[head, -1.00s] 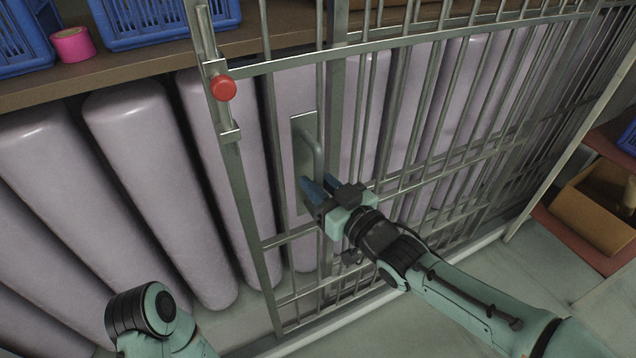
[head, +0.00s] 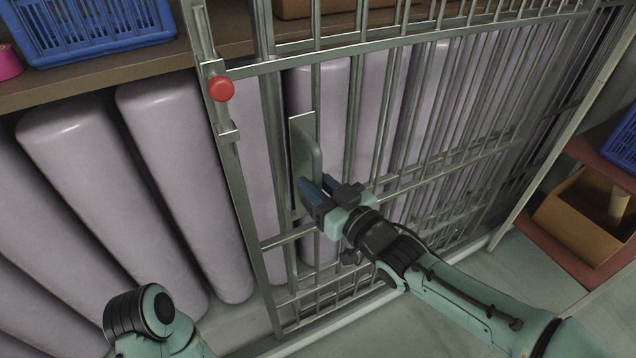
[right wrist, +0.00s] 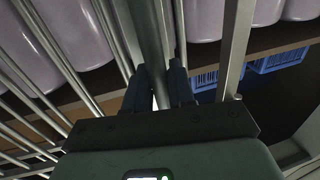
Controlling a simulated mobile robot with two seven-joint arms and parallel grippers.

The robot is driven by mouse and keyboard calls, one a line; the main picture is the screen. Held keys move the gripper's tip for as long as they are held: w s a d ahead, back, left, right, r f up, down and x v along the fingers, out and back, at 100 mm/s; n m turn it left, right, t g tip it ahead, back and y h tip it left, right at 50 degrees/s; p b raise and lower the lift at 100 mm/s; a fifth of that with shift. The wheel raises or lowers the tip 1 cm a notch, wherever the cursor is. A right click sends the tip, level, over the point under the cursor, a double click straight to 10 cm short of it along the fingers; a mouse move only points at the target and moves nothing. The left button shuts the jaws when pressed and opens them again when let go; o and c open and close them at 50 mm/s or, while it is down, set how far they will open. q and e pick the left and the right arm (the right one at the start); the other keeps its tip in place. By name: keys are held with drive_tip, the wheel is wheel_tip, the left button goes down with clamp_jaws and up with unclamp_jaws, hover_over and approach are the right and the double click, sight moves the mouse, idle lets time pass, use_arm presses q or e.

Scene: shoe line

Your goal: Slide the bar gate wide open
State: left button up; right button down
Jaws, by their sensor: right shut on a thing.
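The grey metal bar gate (head: 246,193) stands in front of pale lilac rolls in the head view. Its left edge post carries a red knob (head: 221,88) on a latch. A handle on a flat plate (head: 303,135) sits on the gate. My right gripper (head: 312,187) is shut on the handle's lower part. In the right wrist view its two fingers (right wrist: 160,85) lie on either side of a grey bar; the contact itself is partly hidden. Left of the gate's edge post, the rolls show with no bars in front. My left gripper is out of view.
Pale lilac rolls (head: 90,170) stand behind the gate and to its left. A shelf (head: 110,72) above them holds a blue crate (head: 90,30) and a pink roll (head: 8,62). At the right, a cardboard box (head: 575,228) sits on a reddish shelf. Floor shows at lower right.

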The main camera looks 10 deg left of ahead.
drive_tip(key=shift+r, duration=0.1)
idle(0.3)
drive_tip(key=c, duration=1.1)
unclamp_jaws()
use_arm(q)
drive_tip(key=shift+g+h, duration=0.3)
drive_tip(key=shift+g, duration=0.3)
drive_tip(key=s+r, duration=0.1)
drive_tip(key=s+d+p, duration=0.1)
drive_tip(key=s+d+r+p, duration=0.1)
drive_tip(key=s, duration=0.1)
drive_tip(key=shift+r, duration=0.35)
use_arm(e)
drive_tip(key=v, duration=1.3)
drive_tip(key=shift+d, duration=0.2)
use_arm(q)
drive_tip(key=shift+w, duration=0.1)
use_arm(e)
drive_tip(key=shift+s, duration=0.1)
